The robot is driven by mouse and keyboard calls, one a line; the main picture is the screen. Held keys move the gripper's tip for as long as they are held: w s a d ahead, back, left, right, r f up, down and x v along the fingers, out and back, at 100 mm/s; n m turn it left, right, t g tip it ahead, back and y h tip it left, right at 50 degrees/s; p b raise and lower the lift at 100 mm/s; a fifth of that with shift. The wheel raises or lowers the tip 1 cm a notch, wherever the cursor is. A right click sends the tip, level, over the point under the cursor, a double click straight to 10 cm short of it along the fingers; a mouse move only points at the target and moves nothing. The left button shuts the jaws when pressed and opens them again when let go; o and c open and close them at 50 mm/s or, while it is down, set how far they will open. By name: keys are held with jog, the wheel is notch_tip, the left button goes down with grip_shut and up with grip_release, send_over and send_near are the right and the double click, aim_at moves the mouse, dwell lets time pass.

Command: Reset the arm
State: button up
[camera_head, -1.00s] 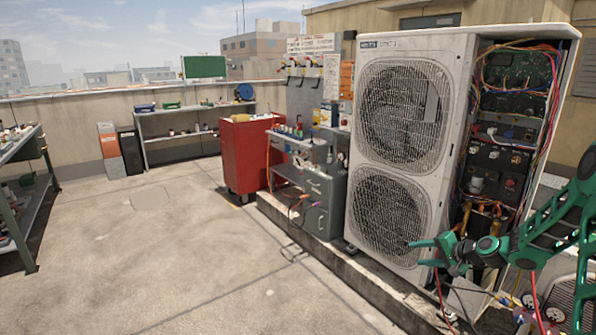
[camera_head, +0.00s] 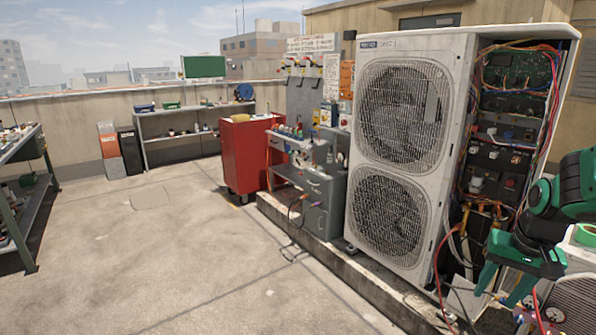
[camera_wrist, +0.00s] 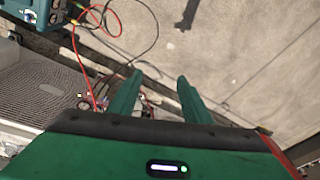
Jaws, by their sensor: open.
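My gripper (camera_head: 500,285) is green and hangs at the lower right of the head view, in front of the open side of the condenser unit. Its two fingers point down and are apart, with nothing between them. In the wrist view my gripper (camera_wrist: 158,95) shows both fingers spread over the concrete floor and the ledge edge. The rest of my arm runs up to the right edge of the head view.
A tall white condenser (camera_head: 402,130) with exposed wiring stands on a concrete ledge (camera_head: 345,280). Red and black cables (camera_wrist: 88,45) lie near the gripper. A red cabinet (camera_head: 245,155) and grey workbench (camera_head: 320,190) stand left. The floor (camera_head: 160,260) is clear.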

jog(key=s+a+r+g, duration=0.1)
jog(key=s, duration=0.9)
jog(key=s+a+r+g, duration=0.1)
jog(key=s+r, duration=0.1)
jog(key=s, duration=0.8)
jog(key=shift+a+m, duration=0.3)
jog(key=shift+a, duration=0.05)
